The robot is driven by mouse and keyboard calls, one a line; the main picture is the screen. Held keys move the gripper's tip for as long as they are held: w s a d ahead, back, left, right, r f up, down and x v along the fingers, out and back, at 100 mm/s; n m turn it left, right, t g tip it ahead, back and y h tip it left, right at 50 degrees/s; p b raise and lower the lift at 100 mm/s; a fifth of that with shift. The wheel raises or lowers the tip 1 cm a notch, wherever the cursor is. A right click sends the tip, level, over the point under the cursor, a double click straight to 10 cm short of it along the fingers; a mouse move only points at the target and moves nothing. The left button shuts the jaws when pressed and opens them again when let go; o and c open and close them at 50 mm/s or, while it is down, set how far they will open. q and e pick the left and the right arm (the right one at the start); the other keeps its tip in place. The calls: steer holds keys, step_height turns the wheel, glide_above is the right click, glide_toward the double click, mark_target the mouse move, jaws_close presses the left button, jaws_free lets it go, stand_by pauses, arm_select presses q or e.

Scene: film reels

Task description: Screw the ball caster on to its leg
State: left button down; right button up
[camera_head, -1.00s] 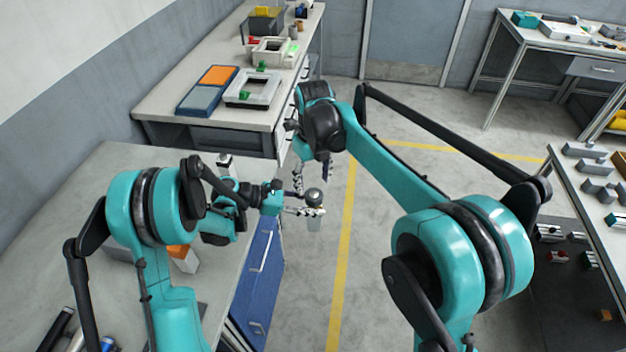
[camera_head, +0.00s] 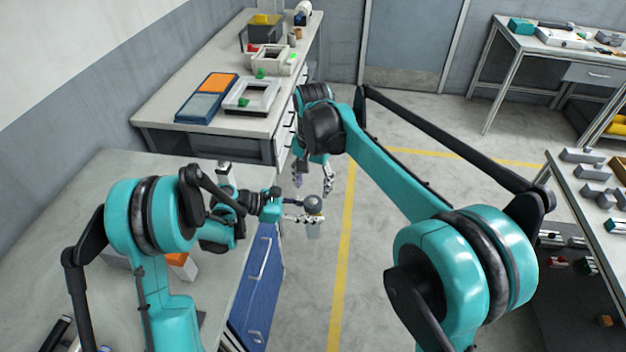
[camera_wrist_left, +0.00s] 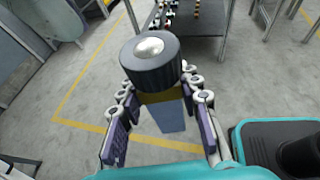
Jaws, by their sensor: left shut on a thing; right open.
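The ball caster (camera_wrist_left: 150,57) is a dark ribbed cylinder with a silver ball on top. It sits on the upper end of a pale grey leg (camera_wrist_left: 168,118), with a yellowish band between them. Whether the thread is fully seated cannot be told. My left gripper (camera_head: 304,218) is shut on the leg and holds it upright beyond the bench edge. In the head view the caster (camera_head: 313,203) shows above the left fingers and the leg (camera_head: 314,231) below them. My right gripper (camera_head: 313,184) is open, pointing down, just above and behind the caster, apparently not touching it.
A grey bench (camera_head: 110,175) with a blue drawer cabinet (camera_head: 262,270) stands at the left. An orange and white block (camera_head: 183,265) lies on it. A back bench (camera_head: 170,130) holds trays and frames. A side table (camera_head: 565,180) with grey blocks is at the right. Open floor lies between.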

mark_target(313, 201)
steer(key=n, duration=0.5)
steer(key=shift+r, duration=0.2)
steer(key=n, duration=0.7)
steer(key=shift+r, duration=0.15)
steer(key=n, duration=0.7)
steer(key=shift+s+d+r, duration=0.1)
steer(key=shift+r, duration=0.1)
steer(key=n, duration=0.7)
steer(key=shift+r, duration=0.2)
steer(key=shift+f, duration=0.1)
steer(key=shift+f, duration=3.95)
